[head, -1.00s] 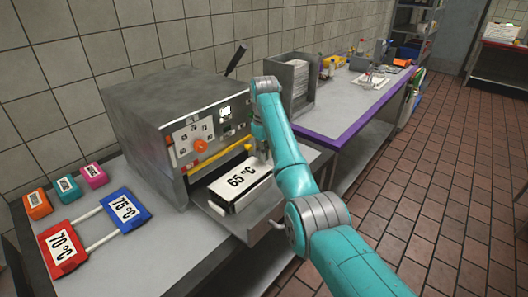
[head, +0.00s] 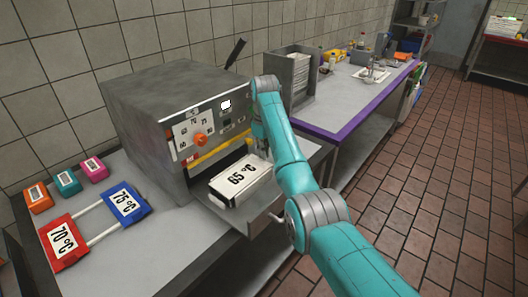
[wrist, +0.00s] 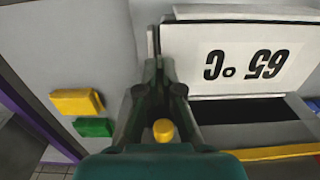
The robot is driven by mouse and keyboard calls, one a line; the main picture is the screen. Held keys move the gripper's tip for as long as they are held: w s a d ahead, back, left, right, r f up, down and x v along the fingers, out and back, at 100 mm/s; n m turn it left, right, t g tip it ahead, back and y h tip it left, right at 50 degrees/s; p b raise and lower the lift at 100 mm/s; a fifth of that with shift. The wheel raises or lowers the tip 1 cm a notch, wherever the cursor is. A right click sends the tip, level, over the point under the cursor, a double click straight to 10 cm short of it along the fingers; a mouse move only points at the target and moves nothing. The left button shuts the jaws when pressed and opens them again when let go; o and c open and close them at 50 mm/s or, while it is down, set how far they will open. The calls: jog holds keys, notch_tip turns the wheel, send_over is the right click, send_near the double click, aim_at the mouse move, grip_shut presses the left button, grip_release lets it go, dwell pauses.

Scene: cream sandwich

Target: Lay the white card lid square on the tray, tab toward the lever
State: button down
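A white slab printed 65 °C (head: 262,172) lies flat on a grey pull-out shelf (head: 262,215) at the front of the oven-like machine; it also shows upside down in the wrist view (wrist: 215,77). I cannot tell whether this is the card lid or a block. My gripper (wrist: 158,62) is at one short end of the slab, its fingers close together; whether they touch or hold anything is unclear. In the head view my arm hides the fingertips. A dark lever (head: 236,53) sticks up at the machine's rear top. No tab is plainly visible.
The grey machine (head: 150,95) has an orange dial (head: 201,139). Red 70 °C (head: 63,243) and blue 75 °C (head: 124,204) pieces joined by white bars lie left. A rack (head: 290,75) stands right. Yellow (wrist: 77,102) and green (wrist: 93,127) blocks show in the wrist view.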

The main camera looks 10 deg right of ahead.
jog(key=c, duration=1.2)
grip_release()
jog(key=shift+c, duration=0.2)
jog(key=shift+r, duration=0.1)
